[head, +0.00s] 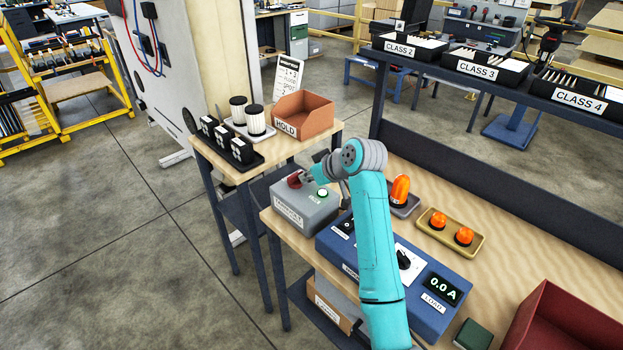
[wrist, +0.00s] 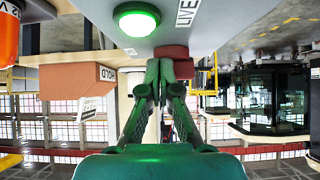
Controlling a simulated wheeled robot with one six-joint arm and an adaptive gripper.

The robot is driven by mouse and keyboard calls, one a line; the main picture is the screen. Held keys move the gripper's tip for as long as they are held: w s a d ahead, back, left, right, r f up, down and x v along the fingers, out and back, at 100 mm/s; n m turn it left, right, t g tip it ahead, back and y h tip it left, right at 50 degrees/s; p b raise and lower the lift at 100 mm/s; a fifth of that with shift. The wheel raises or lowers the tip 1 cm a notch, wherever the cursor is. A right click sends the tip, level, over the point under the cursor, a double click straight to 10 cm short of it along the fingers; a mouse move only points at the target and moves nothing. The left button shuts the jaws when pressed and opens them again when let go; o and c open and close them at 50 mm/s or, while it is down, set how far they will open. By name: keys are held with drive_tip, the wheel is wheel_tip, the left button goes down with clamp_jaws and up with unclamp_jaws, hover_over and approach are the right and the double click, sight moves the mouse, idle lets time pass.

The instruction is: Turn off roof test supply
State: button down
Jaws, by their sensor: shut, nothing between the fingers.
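The grey supply box (head: 300,207) stands at the left end of the wooden bench, with a white label on its front too small to read surely. A red switch handle (head: 294,181) sits on its top, partly hidden by my gripper. A green lamp (head: 322,193) beside it is lit; in the wrist view the lamp (wrist: 137,18) glows next to a "LIVE" label (wrist: 187,12). My gripper (head: 308,177) is shut and empty, its fingertips at the red handle. In the wrist view the fingertips (wrist: 166,70) lie right against or just short of the red handle (wrist: 172,52); I cannot tell if they touch.
A blue meter unit (head: 430,315) reading 0.0 A is right of the box, partly behind my arm. Orange beacons (head: 400,190) and a tray of orange lamps (head: 450,236) are on the bench. A HOLD bin (head: 303,114) stands on the side table behind.

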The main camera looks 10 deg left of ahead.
sight(300, 171)
drive_tip(key=shift+w+d+n+g+y, duration=0.1)
drive_tip(key=shift+w+n+g+y, duration=0.25)
drive_tip(key=shift+n+g, duration=0.35)
idle(0.3)
drive_tip(key=shift+w+r+n+g+y, duration=0.1)
drive_tip(key=shift+w+n+g+y, duration=0.2)
drive_tip(key=shift+n+g, duration=0.5)
drive_tip(key=shift+w+n+g+y, duration=0.1)
drive_tip(key=shift+n+g+y, duration=0.2)
drive_tip(key=shift+n, duration=0.6)
drive_tip(key=shift+w+a, duration=0.35)
drive_tip(key=shift+w, duration=0.45)
drive_tip(key=shift+w+a, duration=0.65)
drive_tip(key=shift+a, duration=0.1)
drive_tip(key=shift+s, duration=0.15)
drive_tip(key=shift+s+a, duration=0.2)
drive_tip(key=shift+s, duration=0.45)
